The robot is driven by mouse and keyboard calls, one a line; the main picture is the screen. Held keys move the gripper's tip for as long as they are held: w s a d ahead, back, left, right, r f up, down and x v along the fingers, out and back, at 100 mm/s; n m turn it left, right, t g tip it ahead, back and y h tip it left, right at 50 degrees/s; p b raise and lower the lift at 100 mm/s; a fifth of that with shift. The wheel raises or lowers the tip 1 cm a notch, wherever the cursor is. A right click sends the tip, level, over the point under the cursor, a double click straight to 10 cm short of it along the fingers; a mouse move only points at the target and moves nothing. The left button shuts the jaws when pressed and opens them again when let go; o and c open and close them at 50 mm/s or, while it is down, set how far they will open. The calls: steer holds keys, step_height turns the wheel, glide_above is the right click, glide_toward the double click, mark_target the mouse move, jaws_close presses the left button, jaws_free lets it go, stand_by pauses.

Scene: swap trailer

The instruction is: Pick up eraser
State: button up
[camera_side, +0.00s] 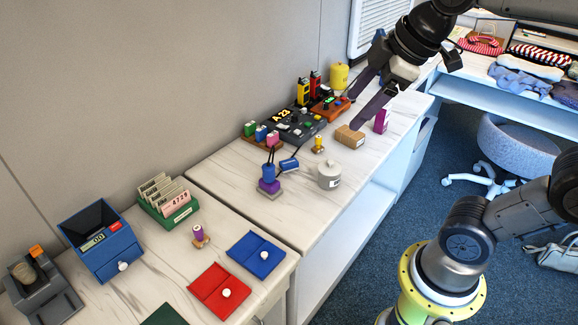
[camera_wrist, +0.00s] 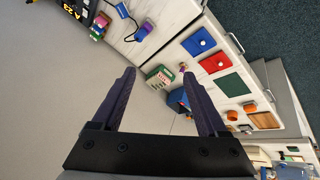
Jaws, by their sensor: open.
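My gripper (camera_side: 355,111) is open and empty, with its two dark purple fingers apart above the far counter. In the wrist view my gripper (camera_wrist: 160,74) points away from that spot, toward the wall and the desks. No object is clearly recognisable as the eraser. A tan block (camera_side: 349,136) lies on the counter just below the lower finger in the side view, and an upright magenta block (camera_side: 380,120) stands to its right. I cannot tell whether either is the eraser. Neither block shows clearly in the wrist view.
A dark control panel (camera_side: 299,124) with a lit display stands left of the gripper, near a yellow canister (camera_side: 339,76). A grey lidded pot (camera_side: 329,176) stands nearer the front edge. The near desk holds a blue box (camera_side: 103,241), a green card rack (camera_side: 168,200) and coloured trays.

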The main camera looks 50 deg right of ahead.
steer(key=w+d+r+n, duration=0.2)
steer(key=w, duration=0.5)
steer(key=n+g, duration=0.3)
steer(key=g, duration=0.3)
glide_above(289, 162)
step_height(289, 162, down, 26)
steer(key=f, duration=0.7)
steer(key=shift+s+a, duration=0.2)
steer(key=shift+a, duration=0.05)
steer(key=shift+w+d+f, duration=0.1)
steer(key=shift+d+f, duration=0.05)
steer(key=shift+f, duration=1.4)
steer(key=shift+w+d+f, duration=0.1)
steer(key=shift+f, duration=1.4)
jaws_close()
